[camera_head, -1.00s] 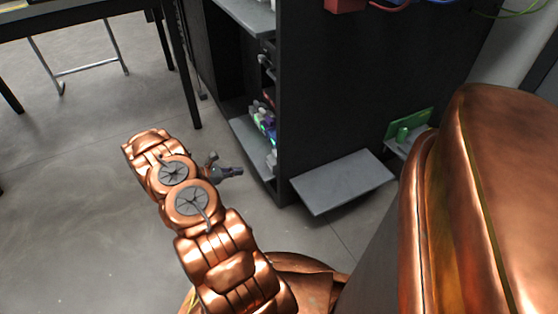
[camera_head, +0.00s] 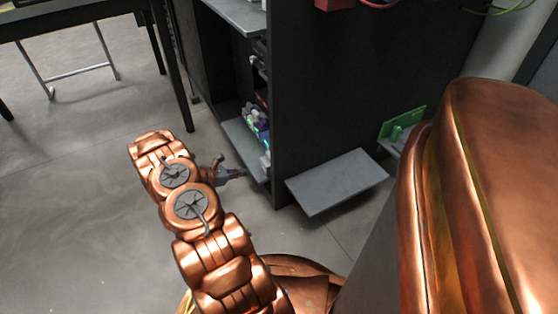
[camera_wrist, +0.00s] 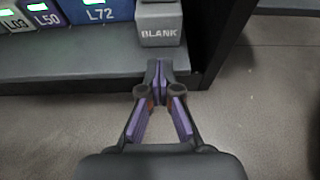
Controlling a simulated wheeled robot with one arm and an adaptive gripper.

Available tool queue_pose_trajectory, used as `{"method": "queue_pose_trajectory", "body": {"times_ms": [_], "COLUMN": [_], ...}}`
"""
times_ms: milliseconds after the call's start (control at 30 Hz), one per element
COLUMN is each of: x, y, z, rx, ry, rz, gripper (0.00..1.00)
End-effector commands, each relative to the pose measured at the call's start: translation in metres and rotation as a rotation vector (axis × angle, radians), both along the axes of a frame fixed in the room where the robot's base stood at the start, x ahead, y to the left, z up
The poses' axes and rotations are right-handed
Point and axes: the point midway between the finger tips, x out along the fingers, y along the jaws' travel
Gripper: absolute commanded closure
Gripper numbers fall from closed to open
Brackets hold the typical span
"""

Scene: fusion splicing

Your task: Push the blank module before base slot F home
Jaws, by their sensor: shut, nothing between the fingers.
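The blank module (camera_wrist: 159,26) is a grey block lettered BLANK, at the top of the wrist view. It sits at the right end of a row, on the grey shelf near the dark side wall. My gripper (camera_wrist: 160,68) is shut and empty, its purple-padded fingertips just below the module in the picture. I cannot tell whether the tips touch the shelf edge. In the head view my gripper (camera_head: 236,174) is small and points right toward the rack's lower shelf. The slot's letter and the space behind the module are hidden.
Modules L72 (camera_wrist: 98,12), L50 (camera_wrist: 45,14) and L03 (camera_wrist: 14,20) stand left of the blank, with green lights. The grey shelf (camera_wrist: 60,65) runs below them. The black rack wall (camera_head: 345,90) and a grey plate (camera_head: 338,182) lie to the right. Floor is clear at left.

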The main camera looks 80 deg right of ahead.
Motion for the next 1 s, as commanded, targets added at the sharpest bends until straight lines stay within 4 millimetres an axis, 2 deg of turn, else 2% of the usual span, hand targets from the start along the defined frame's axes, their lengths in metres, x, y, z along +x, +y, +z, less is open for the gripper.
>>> {"method": "queue_pose_trajectory", "body": {"times_ms": [500, 1000], "x": [-0.018, -0.036], "y": [-0.016, -0.032], "z": [-0.009, -0.008], "rx": [0.0, -0.001], "ry": [0.001, 0.002], "rz": [-0.001, -0.001], "gripper": [1.0, 1.0]}}
